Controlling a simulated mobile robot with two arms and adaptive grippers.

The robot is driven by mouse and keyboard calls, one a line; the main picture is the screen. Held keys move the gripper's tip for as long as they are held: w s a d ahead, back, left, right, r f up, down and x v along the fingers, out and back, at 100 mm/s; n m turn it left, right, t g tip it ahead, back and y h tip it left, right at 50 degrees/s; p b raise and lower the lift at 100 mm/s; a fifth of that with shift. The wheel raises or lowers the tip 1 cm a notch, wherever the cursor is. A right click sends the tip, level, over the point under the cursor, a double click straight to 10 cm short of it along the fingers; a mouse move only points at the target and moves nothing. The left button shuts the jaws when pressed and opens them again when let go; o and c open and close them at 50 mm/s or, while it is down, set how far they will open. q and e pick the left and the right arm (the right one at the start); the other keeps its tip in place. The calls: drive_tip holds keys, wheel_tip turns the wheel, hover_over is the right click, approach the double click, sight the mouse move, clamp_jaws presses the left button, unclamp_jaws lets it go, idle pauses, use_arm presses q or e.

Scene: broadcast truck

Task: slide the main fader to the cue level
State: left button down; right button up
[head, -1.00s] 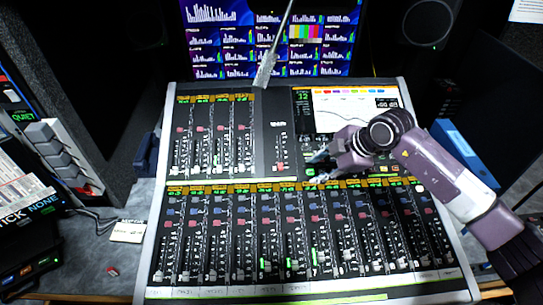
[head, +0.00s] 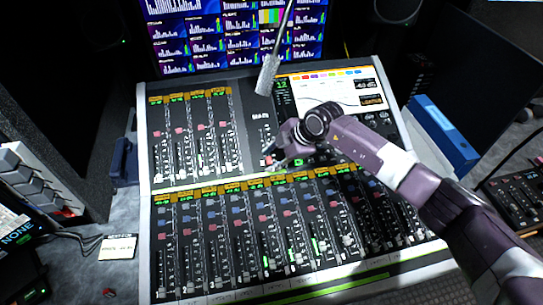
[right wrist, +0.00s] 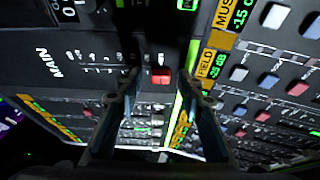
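The main strip, labelled MAIN (head: 260,117), is on the upper centre of the mixing console (head: 145,225). The MAIN label also shows in the right wrist view (right wrist: 48,62), beside a printed scale. A small red block (right wrist: 160,75) on this strip shows between my fingertips; I cannot tell whether it is the fader cap or a button. My right gripper (head: 274,154) is over the lower part of the strip and hides some of it. In the right wrist view my right gripper (right wrist: 158,82) is open, its fingers apart, with no clear contact. My left gripper is not in view.
A gooseneck microphone (head: 267,75) hangs above the console near MAIN. Channel faders fill the lower console and the upper left bank. A lit screen (head: 330,92) is at upper right. A monitor (head: 235,35) stands behind, and a blue binder (head: 445,135) lies right.

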drive_tip(key=shift+d, duration=0.1)
drive_tip(key=c, duration=0.9)
clamp_jaws()
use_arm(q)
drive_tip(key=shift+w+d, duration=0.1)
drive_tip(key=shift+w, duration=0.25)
